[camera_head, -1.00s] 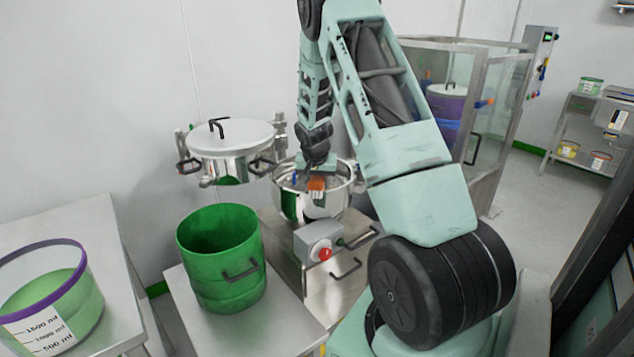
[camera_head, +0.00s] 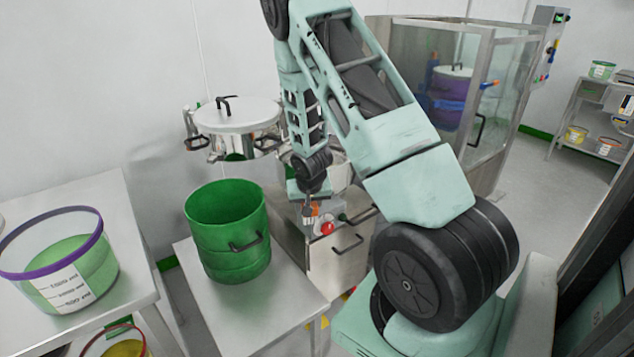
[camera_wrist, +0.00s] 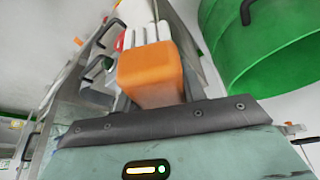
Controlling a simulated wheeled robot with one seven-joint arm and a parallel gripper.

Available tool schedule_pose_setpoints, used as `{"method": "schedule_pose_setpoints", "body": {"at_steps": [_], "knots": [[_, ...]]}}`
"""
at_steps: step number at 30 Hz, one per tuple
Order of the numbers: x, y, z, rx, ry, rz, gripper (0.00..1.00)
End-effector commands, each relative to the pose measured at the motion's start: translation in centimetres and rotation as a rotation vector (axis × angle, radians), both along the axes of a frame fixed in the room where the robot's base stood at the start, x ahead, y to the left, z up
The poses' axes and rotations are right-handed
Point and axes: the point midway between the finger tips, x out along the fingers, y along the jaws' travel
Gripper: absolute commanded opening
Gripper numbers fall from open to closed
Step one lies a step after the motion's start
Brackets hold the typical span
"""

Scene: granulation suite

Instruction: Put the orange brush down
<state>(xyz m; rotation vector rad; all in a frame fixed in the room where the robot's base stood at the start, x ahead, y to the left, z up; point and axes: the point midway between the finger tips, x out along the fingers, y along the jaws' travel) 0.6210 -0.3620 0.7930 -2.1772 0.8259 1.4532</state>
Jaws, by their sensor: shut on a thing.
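My gripper (camera_head: 309,208) is shut on the orange brush (camera_wrist: 150,75). In the wrist view the brush's orange block sticks out past the dark edge of my gripper, with pale bristle-like strips beyond it. In the head view only a small orange part of the brush (camera_head: 314,211) shows below my wrist. It is in front of the steel machine cabinet (camera_head: 335,262), to the right of the green bucket (camera_head: 228,262). I cannot tell whether the brush touches anything.
The green bucket stands on a steel table (camera_head: 245,318), whose front part is bare. A purple-rimmed tub (camera_head: 95,262) stands on the left table. A lidded steel vessel (camera_head: 237,118) is behind. My arm hides most of the steel bowl (camera_head: 341,172). A glass-walled enclosure (camera_head: 405,60) stands at the back right.

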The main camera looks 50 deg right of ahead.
Motion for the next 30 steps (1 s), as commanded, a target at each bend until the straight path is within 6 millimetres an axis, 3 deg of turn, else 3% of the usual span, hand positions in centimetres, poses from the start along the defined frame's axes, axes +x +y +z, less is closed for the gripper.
{"method": "schedule_pose_setpoints", "body": {"at_steps": [9, 15, 22, 27, 30], "knots": [[-3.6, 13.8, -10.1, 0.004, 0.016, 0.408, 0.19], [-4.8, 20.1, -14.6, 0.003, 0.008, 0.601, 0.19], [-5.8, 24.7, -17.9, 0.000, 0.003, 0.740, 0.19], [-5.5, 24.3, -17.6, -0.003, 0.001, 0.734, 0.19], [-5.5, 24.2, -16.1, -0.001, 0.000, 0.726, 0.19]]}}
